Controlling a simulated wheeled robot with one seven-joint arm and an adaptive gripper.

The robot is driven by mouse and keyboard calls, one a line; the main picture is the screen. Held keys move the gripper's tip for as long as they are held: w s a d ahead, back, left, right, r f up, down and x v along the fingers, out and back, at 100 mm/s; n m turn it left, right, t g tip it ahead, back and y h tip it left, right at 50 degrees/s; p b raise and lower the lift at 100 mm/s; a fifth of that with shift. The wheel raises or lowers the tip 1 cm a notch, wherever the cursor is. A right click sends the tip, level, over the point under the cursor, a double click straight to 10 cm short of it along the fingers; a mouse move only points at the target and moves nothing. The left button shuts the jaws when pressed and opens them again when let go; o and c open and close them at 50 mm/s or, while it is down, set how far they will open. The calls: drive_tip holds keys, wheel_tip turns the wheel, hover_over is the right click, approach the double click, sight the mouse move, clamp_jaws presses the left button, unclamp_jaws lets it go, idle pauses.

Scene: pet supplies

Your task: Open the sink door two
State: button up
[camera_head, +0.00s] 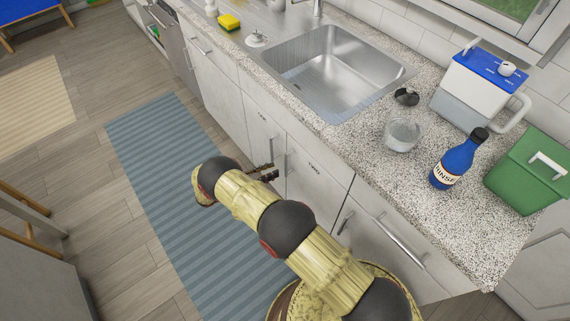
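The sink door marked "TWO" (317,180) is a pale cabinet front below the sink (335,75), and it looks closed. A neighbouring door with a small label (262,118) is to its left. Upright bar handles stand near the seam between the two doors; one handle (284,164) shows close to my gripper. My gripper (270,174) is small and dark, in front of the doors at handle height. Its fingers are too small to tell whether they are open or touching a handle. My arm hides part of the lower door area.
A drawer (385,240) is to the right. A blue striped rug (165,170) covers open floor.

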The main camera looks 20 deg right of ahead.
drive_tip(key=b, duration=0.2)
hover_over(286, 176)
drive_tip(key=shift+w, duration=0.35)
drive_tip(key=shift+c, duration=0.4)
clamp_jaws()
idle(0.3)
